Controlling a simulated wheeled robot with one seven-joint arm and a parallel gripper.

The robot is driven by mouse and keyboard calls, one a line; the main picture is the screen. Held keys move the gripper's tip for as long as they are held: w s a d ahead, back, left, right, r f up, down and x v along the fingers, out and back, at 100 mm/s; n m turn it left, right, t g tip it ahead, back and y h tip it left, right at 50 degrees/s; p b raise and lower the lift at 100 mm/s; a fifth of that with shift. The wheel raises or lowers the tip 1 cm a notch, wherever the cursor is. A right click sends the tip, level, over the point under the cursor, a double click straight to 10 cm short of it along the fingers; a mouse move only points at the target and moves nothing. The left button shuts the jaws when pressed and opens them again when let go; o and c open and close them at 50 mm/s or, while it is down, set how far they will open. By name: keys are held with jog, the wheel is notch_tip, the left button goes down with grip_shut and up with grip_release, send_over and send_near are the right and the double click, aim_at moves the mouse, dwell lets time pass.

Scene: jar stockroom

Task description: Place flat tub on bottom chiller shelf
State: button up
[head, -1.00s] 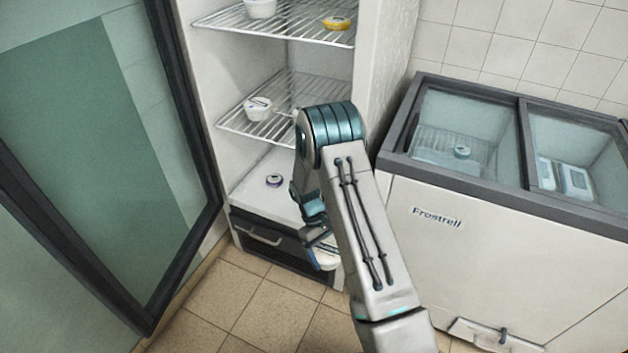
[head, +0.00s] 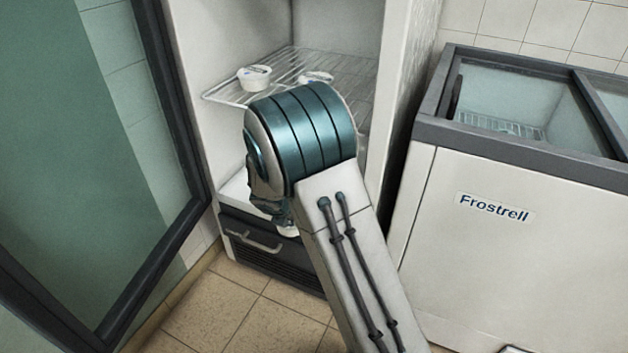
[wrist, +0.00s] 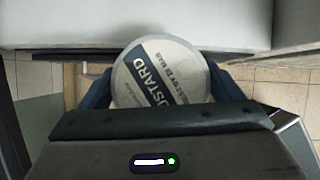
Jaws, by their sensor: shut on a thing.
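A white flat tub with a dark blue band lettered "MUSTARD" (wrist: 160,62) fills the middle of the wrist view. My gripper (wrist: 158,84) is shut on it, with a blue finger on each side. In the head view my arm hides most of the gripper, and only a sliver of the tub (head: 288,231) shows below it. The bottom chiller shelf (head: 236,189) is a white floor, mostly hidden behind my arm. In the wrist view, the pale surface beyond the tub (wrist: 60,24) appears to be this shelf, with its dark front edge before it.
A wire shelf (head: 232,93) above holds two white tubs (head: 255,77) (head: 316,77). The open glass door (head: 168,110) stands left. A Frostrell chest freezer (head: 490,245) stands right. A drawer handle (head: 254,241) is on the chiller base.

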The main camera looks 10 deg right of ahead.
jog(key=shift+w+a+f+n+y+b, duration=0.4)
jog(key=shift+w+a+n+y+b, duration=0.2)
jog(key=shift+n, duration=0.4)
jog(key=shift+w+a+r+t, duration=0.1)
jog(key=shift+w+a+t, duration=0.1)
jog(key=shift+t, duration=0.1)
jog(key=w+d, duration=0.1)
jog(key=w, duration=0.4)
jog(key=w+d+b, duration=0.1)
jog(key=w+d, duration=0.1)
jog(key=w, duration=0.4)
jog(key=w+d, duration=0.2)
jog(key=w, duration=0.4)
jog(key=shift+d, duration=0.25)
jog(key=shift+f+b, duration=1.2)
jog(key=shift+f, duration=0.5)
jog(key=shift+f, duration=0.15)
jog(key=o, duration=1)
jog(key=shift+c, duration=0.2)
